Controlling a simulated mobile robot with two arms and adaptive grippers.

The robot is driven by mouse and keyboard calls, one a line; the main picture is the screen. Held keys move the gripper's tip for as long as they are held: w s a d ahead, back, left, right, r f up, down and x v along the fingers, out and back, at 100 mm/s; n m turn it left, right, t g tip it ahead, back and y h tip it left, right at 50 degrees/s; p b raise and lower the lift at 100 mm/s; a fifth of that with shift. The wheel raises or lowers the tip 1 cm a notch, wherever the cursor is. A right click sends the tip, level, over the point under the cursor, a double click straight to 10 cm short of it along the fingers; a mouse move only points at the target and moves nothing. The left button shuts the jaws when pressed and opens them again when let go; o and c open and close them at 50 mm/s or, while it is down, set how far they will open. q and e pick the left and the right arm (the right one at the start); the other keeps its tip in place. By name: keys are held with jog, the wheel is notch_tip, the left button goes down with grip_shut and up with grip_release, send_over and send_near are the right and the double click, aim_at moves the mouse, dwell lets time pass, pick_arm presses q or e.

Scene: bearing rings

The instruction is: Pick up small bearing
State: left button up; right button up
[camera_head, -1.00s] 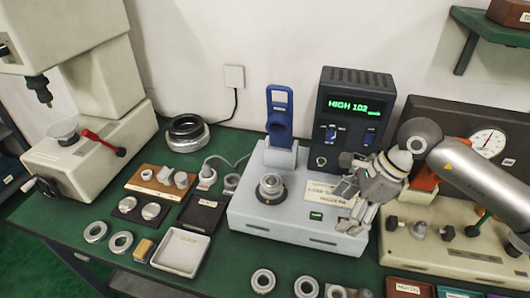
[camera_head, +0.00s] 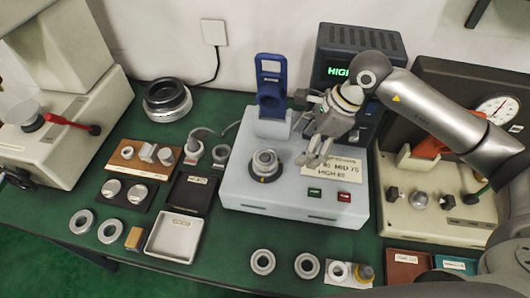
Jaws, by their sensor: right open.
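Several small bearing rings lie on the green bench; I cannot tell which is meant. Two are at the front middle, a left ring (camera_head: 262,262) and a right ring (camera_head: 307,265). Two more lie at the front left, one ring (camera_head: 81,221) beside another ring (camera_head: 110,231). A metal bearing part (camera_head: 264,161) sits upright on the dark seat of the light grey tester (camera_head: 240,190). My right gripper (camera_head: 314,160) is open and empty, fingers pointing down above the tester's top, right of that part. It covers part of the label plate. My left gripper is out of view.
A dial gauge rig (camera_head: 440,205) stands right. Bench between tester and front rings is clear.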

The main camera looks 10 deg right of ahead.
jog(key=p, duration=0.2)
send_over(268, 155)
jog(key=d, duration=0.3)
jog(key=shift+s+a+p, duration=0.25)
jog(key=shift+a+p, duration=0.1)
jog(key=shift+a, duration=0.15)
jog(key=p+x, duration=0.1)
jog(key=x, duration=0.3)
jog(key=shift+w+a+f+p, duration=0.2)
jog(key=shift+f+p, duration=0.1)
jog(key=shift+f, duration=0.2)
jog(key=c, duration=1.2)
jog(key=shift+c, duration=0.2)
jog(key=shift+r, duration=0.1)
